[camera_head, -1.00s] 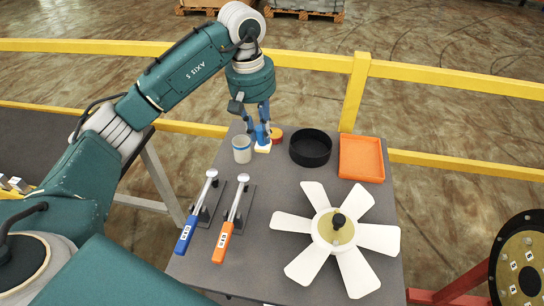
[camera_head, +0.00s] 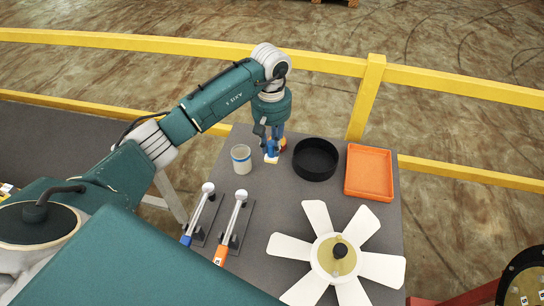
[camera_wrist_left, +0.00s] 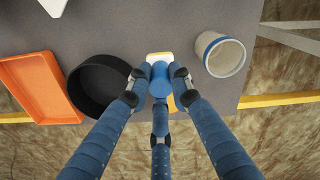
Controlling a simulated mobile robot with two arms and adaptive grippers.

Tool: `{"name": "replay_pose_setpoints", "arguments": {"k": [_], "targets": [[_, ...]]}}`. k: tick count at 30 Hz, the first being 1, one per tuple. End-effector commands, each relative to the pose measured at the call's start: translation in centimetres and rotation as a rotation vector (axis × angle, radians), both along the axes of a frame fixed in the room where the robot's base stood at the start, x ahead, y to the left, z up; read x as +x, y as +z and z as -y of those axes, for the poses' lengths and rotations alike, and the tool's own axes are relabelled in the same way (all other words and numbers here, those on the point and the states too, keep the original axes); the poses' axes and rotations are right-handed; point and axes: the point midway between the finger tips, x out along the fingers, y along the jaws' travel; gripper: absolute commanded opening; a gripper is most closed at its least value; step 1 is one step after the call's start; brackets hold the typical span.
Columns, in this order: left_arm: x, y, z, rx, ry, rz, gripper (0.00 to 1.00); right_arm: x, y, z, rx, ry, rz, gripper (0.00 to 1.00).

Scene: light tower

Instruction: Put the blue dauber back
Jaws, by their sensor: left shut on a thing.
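The blue dauber (camera_head: 271,149) stands near the far edge of the grey table, with a cream-white block (camera_head: 271,159) at its lower end. I cannot tell whether that block is part of it or under it. My left gripper (camera_head: 271,142) points down and is shut on the dauber. In the left wrist view the fingers (camera_wrist_left: 160,88) close around the round blue top (camera_wrist_left: 160,77), and the cream block (camera_wrist_left: 160,56) shows beyond it. My right gripper is not in view.
A pale cup with a blue band (camera_head: 241,159) stands left of the dauber. A black round bowl (camera_head: 315,160) and an orange tray (camera_head: 369,173) stand to the right. Two tools and a white fan (camera_head: 340,258) lie nearer.

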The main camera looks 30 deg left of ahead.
Motion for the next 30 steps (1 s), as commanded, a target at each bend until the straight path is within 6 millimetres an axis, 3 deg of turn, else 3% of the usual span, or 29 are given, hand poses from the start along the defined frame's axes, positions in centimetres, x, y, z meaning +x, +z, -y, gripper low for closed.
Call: {"name": "replay_pose_setpoints", "arguments": {"k": [6,9,18,22,29,30], "targets": [[0.0,-2.9,0.0,-0.001,0.001,0.0,0.0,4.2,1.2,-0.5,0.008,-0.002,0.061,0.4],[0.1,-3.5,0.0,-0.002,0.001,0.001,0.0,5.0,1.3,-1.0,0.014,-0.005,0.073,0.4],[0.0,-7.3,0.1,-0.001,0.0,0.0,0.0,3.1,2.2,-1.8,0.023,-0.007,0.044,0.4],[0.1,-7.5,0.0,0.0,0.0,0.003,0.0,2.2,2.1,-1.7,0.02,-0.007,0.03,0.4],[0.1,-7.8,0.0,0.0,0.0,0.003,0.0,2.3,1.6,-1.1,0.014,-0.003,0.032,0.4],[0.1,-7.7,0.0,0.0,0.0,0.003,0.26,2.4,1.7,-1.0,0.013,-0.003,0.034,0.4]]}}
